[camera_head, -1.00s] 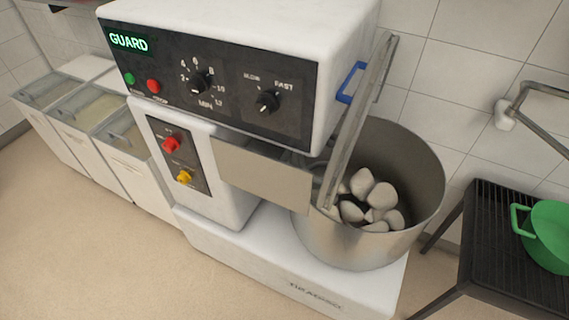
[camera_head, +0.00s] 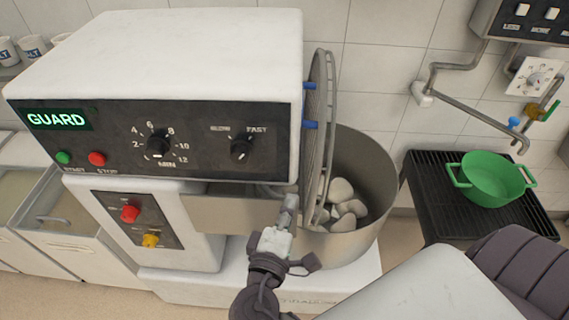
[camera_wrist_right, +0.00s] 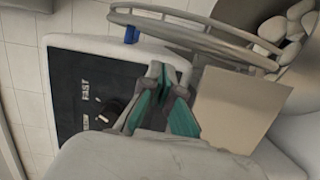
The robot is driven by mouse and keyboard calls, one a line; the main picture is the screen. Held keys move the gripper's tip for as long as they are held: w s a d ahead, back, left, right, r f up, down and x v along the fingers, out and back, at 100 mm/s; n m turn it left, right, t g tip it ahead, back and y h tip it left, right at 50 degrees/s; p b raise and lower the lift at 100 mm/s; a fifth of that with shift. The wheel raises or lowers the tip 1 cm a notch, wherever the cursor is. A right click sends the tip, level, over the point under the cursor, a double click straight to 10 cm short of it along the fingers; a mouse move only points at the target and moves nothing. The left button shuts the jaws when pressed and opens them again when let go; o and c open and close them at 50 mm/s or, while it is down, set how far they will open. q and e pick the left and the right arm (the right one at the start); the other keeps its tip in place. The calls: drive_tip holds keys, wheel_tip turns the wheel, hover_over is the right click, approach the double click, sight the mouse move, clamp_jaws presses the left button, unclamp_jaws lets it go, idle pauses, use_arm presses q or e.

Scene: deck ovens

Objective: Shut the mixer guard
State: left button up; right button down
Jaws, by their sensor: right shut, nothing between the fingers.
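The mixer guard (camera_head: 322,130) is a grey wire frame standing raised, nearly upright, between the mixer head (camera_head: 190,60) and the open side of the steel bowl (camera_head: 372,195). Blue fittings (camera_head: 310,87) join its edge beside the head. The bowl holds several pale lumps (camera_head: 345,205). My right gripper (camera_head: 289,205) is shut and empty in front of the guard's lower end. In the right wrist view its fingertips (camera_wrist_right: 165,80) point toward the guard's curved rim (camera_wrist_right: 200,35); I cannot tell whether they touch. My left gripper is not in view.
The control panel (camera_head: 200,145) shows a lit GUARD sign (camera_head: 57,120). A green pot (camera_head: 490,178) sits on a black rack (camera_head: 430,180) at right. A wall pipe (camera_head: 465,105) hangs above it. White bins (camera_head: 60,235) stand at left.

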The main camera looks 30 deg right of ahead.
drive_tip(key=p+x, duration=0.4)
drive_tip(key=x, duration=0.6)
drive_tip(key=shift+s+d+r, duration=0.25)
drive_tip(key=shift+d+r, duration=0.1)
drive_tip(key=shift+r, duration=0.15)
